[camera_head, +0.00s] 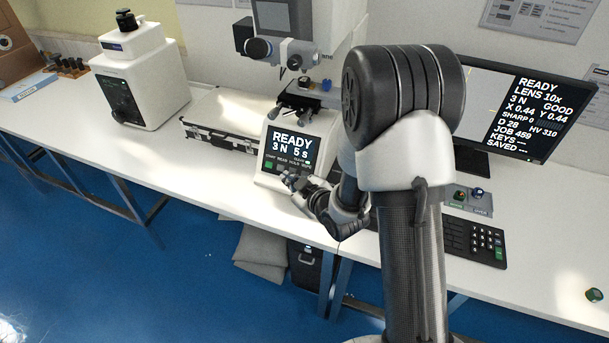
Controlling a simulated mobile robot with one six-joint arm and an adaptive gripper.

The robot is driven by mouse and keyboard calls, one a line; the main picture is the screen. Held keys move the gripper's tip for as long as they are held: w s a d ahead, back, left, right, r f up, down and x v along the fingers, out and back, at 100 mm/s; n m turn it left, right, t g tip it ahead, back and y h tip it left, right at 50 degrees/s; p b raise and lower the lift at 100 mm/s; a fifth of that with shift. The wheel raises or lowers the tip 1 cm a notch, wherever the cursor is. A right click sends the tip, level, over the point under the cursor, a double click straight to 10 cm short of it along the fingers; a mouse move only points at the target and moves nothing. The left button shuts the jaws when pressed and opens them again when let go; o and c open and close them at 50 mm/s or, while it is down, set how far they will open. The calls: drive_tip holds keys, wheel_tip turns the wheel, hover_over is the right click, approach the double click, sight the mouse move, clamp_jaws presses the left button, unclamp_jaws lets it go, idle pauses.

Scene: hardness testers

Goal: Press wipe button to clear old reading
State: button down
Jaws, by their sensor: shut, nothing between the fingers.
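The hardness tester's front panel (290,150) shows READY, 3 N and 5 s, with a row of small buttons below the screen. The monitor (520,105) shows READY, LENS 10x, HV 310, KEYS --- and SAVED ---. My gripper (289,180) is shut and empty, just in front of the tester's lower panel. Whether it touches the panel cannot be told.
A black keypad (475,240) lies in front of the button box, partly behind my arm. A small green-topped item (594,295) sits at the right. The right front bench is mostly clear.

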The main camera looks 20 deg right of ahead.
sight(301, 175)
drive_tip(key=shift+w+d+f+b, duration=0.3)
drive_tip(key=shift+w+d+f, duration=0.35)
drive_tip(key=shift+w, duration=0.2)
drive_tip(key=shift+w+d+f+b, duration=0.3)
drive_tip(key=shift+w+d+f, duration=0.35)
drive_tip(key=shift+w, duration=0.2)
drive_tip(key=shift+w+d+f+b, duration=0.3)
drive_tip(key=shift+w+d+f, duration=0.3)
drive_tip(key=shift+w, duration=0.25)
drive_tip(key=shift+w+f, duration=0.1)
drive_tip(key=shift+w+d+f+b, duration=0.15)
drive_tip(key=shift+w+b, duration=0.05)
drive_tip(key=shift+b, duration=0.15)
drive_tip(key=shift+w+d+f, duration=0.15)
drive_tip(key=shift+w+d, duration=0.05)
drive_tip(key=shift+s+a, duration=0.1)
drive_tip(key=shift+a, duration=0.05)
idle(0.3)
drive_tip(key=shift+s+a+r, duration=0.25)
drive_tip(key=shift+s+r, duration=0.15)
